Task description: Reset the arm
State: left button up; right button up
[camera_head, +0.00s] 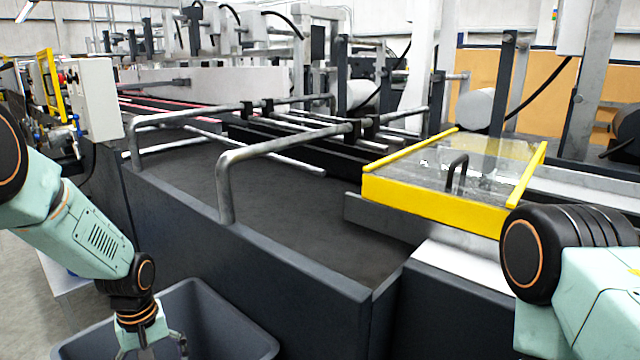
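My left arm comes in from the left and reaches down. Its gripper (150,350) is at the bottom edge, over a dark grey bin (232,318). The fingers are partly cut off by the frame, and I cannot tell whether they are open or shut. My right arm shows at the lower right, bent in front of the machine. Its gripper is outside the picture.
The folder gluer's dark side wall (250,265) stands just beyond the bin. Bent metal rails (285,147) rise above its dark bed. A yellow-framed clear cover (435,202) with a black handle lies near my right arm. Grey floor shows at the left.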

pick_arm(q)
jog(key=shift+r+p, duration=0.7)
jog(key=shift+r, duration=0.3)
